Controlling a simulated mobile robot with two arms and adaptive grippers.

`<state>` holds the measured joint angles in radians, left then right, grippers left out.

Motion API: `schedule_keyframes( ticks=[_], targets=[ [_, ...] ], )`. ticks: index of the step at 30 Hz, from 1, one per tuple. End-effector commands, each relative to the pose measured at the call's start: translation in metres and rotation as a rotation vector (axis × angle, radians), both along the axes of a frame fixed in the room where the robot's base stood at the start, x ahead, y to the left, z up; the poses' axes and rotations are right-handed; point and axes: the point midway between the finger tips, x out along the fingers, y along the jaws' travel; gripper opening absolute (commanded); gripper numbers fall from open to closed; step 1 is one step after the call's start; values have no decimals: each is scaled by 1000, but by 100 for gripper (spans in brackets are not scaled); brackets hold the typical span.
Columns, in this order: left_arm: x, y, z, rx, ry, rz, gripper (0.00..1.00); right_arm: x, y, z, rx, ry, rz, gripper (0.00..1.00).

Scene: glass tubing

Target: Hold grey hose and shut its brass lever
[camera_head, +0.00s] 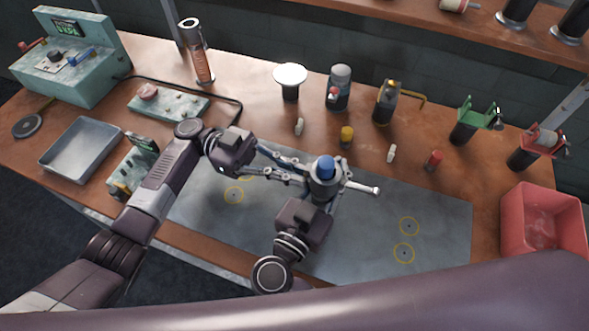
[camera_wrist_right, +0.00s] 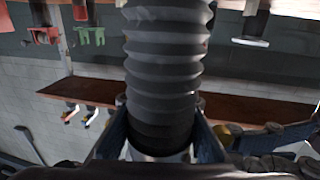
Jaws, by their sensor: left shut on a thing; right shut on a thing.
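A grey ribbed hose (camera_wrist_right: 168,62) fills the middle of the right wrist view. In the head view it is mostly hidden at a grey body with a blue top (camera_head: 325,167). My right gripper (camera_head: 322,193) is shut around it above the dark mat. My left gripper (camera_head: 299,170) reaches the hose's left side, its jaws closed. In the right wrist view its blue fingers (camera_wrist_right: 272,138) lie beside a small brass-coloured piece (camera_wrist_right: 232,130), apparently the lever, partly hidden. A pale, silvery rod (camera_head: 360,187) points right from the hose; its attachment is unclear.
The dark mat (camera_head: 440,215) is clear at right. Behind it stand a yellow-capped piece (camera_head: 347,132), a dark canister with a brass arm (camera_head: 386,105) and a green clamp (camera_head: 468,128). A red bin (camera_head: 511,222) stands right; a metal tray (camera_head: 62,170) lies left.

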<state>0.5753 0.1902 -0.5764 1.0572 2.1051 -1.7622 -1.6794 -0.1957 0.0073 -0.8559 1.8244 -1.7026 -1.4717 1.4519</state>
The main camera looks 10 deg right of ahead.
Motion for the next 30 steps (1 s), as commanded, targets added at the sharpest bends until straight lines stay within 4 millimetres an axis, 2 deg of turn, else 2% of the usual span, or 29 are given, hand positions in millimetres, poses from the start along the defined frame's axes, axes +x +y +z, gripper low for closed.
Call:
schedule_keyframes(
  ticks=[4, 5, 9, 20, 30],
  targets=[
    [1, 1, 0, 1, -1, 4, 0, 0, 0, 1, 1, -3, -1, 0],
    [1, 1, 0, 1, -1, 4, 10, 0, 0, 1, 1, -3, -1, 0],
    [1, 1, 0, 1, -2, 3, 25, 0, 0, 1, 0, -3, -1, 0],
    [4, 4, 0, 2, -1, 4, 26, 0, 0, 1, 0, -3, 0, 0],
    [32, 46, -5, 2, -1, 5, 26, 0, 0, 1, 0, -3, 0, 0]
  ],
)
